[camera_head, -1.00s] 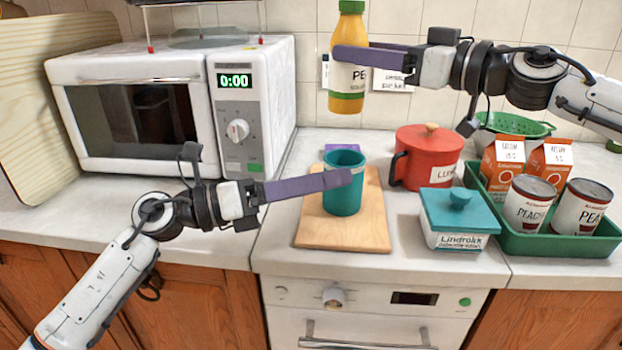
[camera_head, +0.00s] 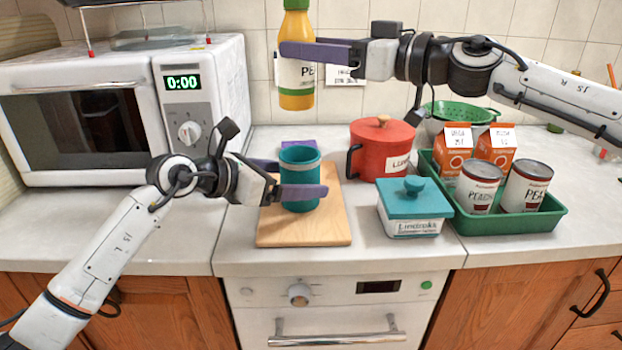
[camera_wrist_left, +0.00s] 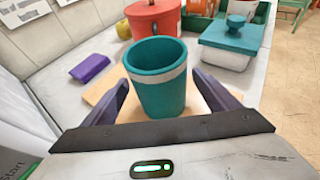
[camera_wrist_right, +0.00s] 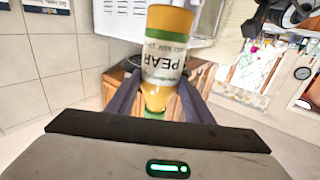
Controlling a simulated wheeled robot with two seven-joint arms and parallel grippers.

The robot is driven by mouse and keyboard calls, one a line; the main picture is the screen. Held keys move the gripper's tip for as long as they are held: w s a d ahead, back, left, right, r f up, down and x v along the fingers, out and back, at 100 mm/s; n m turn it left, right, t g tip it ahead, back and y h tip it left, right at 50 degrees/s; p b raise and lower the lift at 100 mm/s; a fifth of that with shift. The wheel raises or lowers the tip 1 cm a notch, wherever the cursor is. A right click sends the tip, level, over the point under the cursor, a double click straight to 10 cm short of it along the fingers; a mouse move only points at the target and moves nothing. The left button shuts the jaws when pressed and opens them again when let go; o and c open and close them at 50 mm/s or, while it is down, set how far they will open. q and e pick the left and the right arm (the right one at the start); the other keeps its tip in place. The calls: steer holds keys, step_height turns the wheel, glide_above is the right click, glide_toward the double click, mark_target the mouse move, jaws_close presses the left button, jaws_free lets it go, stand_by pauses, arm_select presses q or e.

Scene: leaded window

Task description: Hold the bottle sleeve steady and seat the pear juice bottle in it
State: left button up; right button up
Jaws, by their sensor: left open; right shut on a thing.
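The teal bottle sleeve (camera_head: 299,158) stands upright on the wooden board. My left gripper (camera_head: 296,180) is open, with one finger on each side of the sleeve. In the left wrist view the sleeve (camera_wrist_left: 160,85) is between the fingers (camera_wrist_left: 165,92), with its open top showing and gaps on both sides. My right gripper (camera_head: 298,52) is shut on the pear juice bottle (camera_head: 296,85), upright, high above the counter and above the sleeve in the head view. The bottle's label also shows in the right wrist view (camera_wrist_right: 165,62).
The wooden board (camera_head: 330,225) lies on the counter. A red pot (camera_head: 385,135) and a teal-lidded box (camera_head: 412,208) stand right of it. A green tray (camera_head: 510,222) holds cans and cartons. A microwave (camera_head: 90,110) stands left. A purple item (camera_wrist_left: 90,67) lies behind the sleeve.

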arm_select(q)
steer(key=shift+x, duration=2.75)
steer(key=shift+c, duration=0.3)
steer(key=c, duration=1.1)
